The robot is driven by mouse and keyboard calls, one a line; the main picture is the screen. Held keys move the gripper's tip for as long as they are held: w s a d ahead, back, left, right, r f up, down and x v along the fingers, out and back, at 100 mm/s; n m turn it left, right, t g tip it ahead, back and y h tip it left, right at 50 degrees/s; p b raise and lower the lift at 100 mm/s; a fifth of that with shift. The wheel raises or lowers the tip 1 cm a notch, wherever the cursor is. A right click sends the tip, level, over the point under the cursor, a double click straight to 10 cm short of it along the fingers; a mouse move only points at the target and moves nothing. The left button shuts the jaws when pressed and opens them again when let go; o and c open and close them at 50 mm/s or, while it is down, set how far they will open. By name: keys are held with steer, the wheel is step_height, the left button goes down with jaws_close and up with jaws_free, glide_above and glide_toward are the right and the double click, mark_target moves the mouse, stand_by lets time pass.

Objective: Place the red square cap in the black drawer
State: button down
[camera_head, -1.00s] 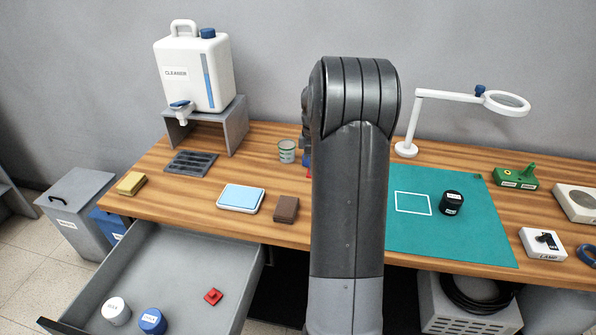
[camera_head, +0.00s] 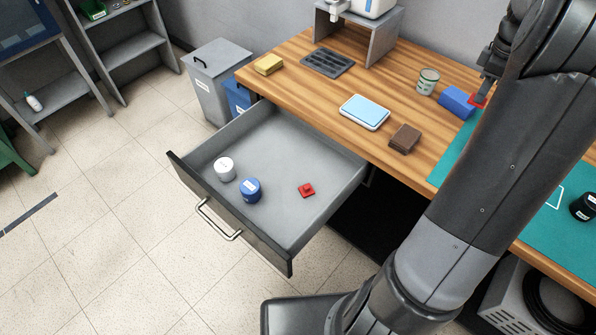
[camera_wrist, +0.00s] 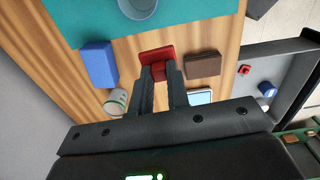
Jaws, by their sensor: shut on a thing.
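My gripper (camera_wrist: 162,78) is shut on a red square cap (camera_wrist: 157,54), held over the wooden table in the wrist view. In the head view the cap (camera_head: 479,100) shows at my gripper (camera_head: 482,95), at the upper right beside a blue block (camera_head: 456,101). The black-fronted drawer (camera_head: 240,215) stands open at the table's left front, its inside grey. A small red square piece with a knob (camera_head: 306,190), a white round jar (camera_head: 225,169) and a blue round jar (camera_head: 250,189) are in it. The drawer (camera_wrist: 288,72) also shows at the wrist view's right.
On the table are a brown block (camera_head: 405,138), a blue-topped scale (camera_head: 364,112), a tin (camera_head: 427,81), a dark grooved tray (camera_head: 327,63) and a yellow sponge (camera_head: 268,65). A teal mat (camera_head: 545,222) lies right.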

steer(key=w+a+n, duration=0.4)
steer(key=a+n, duration=0.1)
steer(key=a, duration=0.7)
steer(key=n, duration=1.2)
glide_above(272, 181)
step_height(272, 181, down, 29)
steer(key=shift+s+r, duration=0.1)
steer(key=shift+a+f, duration=0.1)
steer(key=shift+f, duration=2)
steer(key=shift+f, duration=0.15)
steer(key=c, duration=1.4)
jaws_free()
